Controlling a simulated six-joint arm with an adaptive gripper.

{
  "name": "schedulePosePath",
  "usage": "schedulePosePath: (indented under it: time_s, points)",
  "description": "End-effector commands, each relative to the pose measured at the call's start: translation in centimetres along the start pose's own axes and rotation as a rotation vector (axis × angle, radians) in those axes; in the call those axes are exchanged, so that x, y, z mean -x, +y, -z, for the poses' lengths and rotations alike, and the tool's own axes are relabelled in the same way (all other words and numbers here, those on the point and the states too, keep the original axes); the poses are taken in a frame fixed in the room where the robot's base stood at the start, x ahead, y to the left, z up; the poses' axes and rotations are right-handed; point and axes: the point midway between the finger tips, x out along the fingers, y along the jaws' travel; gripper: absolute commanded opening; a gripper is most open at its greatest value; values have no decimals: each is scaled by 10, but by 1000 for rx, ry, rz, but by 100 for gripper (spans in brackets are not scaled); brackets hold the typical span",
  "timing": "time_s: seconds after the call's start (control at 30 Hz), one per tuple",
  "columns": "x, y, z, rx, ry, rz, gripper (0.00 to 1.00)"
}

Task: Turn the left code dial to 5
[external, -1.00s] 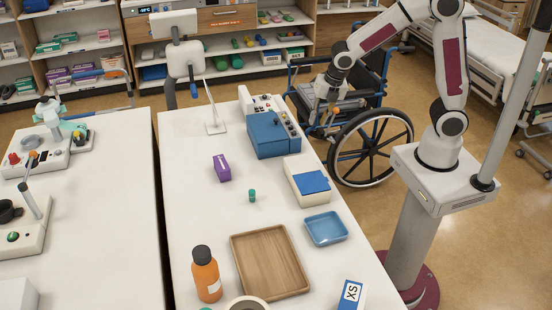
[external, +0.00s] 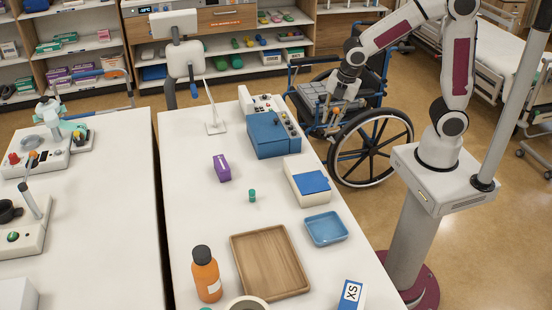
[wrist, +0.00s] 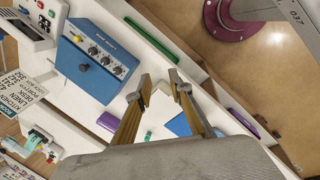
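A blue box (external: 270,137) with a sloped grey panel of small round dials stands at the right edge of the white table. In the wrist view the blue box (wrist: 85,72) is at upper left, with a row of dials (wrist: 104,61) along its panel and a dark round knob on its blue face. The dial numbers are too small to read. My gripper (wrist: 160,78) is open and empty, apart from the box and to its right in the wrist view. In the external view my gripper (external: 333,118) hangs beyond the table's right edge, in front of the wheelchair.
A cream box with a blue top (external: 308,183), a blue tray (external: 326,228), a purple box (external: 222,168) and a green-capped vial (external: 252,196) stand nearer. A cream control unit (external: 262,103) is behind the blue box. The wheelchair (external: 370,148) is beside the table.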

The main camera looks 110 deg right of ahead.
Motion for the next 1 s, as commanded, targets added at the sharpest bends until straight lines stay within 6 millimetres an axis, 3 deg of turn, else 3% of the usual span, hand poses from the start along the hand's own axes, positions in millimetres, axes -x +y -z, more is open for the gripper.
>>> schedulePosePath:
  time_s: [1.0]
  points:
    - [44,-54,14,-522,44,18,21]
